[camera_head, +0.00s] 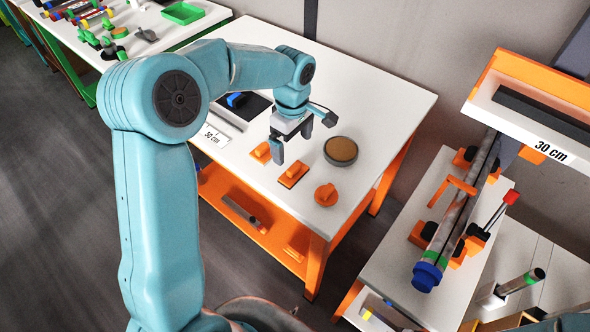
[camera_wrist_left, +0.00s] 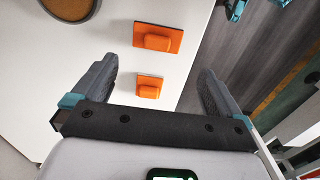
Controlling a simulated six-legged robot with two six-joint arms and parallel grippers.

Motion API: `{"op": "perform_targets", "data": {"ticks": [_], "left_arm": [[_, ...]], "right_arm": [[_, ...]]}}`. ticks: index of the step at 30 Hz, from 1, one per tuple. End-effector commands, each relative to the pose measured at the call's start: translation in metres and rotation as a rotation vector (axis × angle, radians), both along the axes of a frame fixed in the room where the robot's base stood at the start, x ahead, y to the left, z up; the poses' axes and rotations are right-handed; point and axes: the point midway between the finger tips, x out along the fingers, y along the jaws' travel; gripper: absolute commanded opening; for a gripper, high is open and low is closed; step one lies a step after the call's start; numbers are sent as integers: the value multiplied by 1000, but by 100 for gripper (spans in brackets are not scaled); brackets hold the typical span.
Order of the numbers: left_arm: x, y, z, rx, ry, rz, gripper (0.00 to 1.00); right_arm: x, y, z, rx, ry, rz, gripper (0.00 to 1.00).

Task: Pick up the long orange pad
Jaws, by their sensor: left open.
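The long orange pad (camera_head: 293,174) lies on the white table top, a flat plate with a raised block on it. A smaller orange pad (camera_head: 261,153) lies to its left and a round orange pad (camera_head: 326,195) to its right. My left gripper (camera_head: 293,150) is open and empty, pointing down above the table close to the long pad. In the left wrist view the long pad (camera_wrist_left: 157,38) is ahead of the fingertips (camera_wrist_left: 156,68), and the smaller pad (camera_wrist_left: 149,88) shows between the fingers. My right gripper is not in view.
A black mat with a blue item (camera_head: 237,100) and a "50 cm" label lie at the left. An orange lower shelf (camera_head: 265,228) is below. A rack with a tube (camera_head: 455,220) stands at the right.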

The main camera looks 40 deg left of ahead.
Motion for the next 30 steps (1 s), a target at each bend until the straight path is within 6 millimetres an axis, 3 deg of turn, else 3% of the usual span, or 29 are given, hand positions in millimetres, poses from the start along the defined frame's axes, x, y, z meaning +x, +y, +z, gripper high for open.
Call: {"op": "perform_targets", "data": {"ticks": [6, 13, 21, 29, 30], "left_arm": [[-1, 0, -41, 0, 4, -1, 100], [1, 0, -59, -1, 5, -1, 100], [4, -1, -99, 0, 3, -1, 100], [5, -1, -103, 0, 0, -1, 100], [5, -1, -103, 0, 0, -1, 90]], "right_arm": [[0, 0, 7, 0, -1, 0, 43], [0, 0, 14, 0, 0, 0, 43], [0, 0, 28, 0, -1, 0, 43], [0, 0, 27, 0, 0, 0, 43], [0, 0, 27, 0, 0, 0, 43]]}}
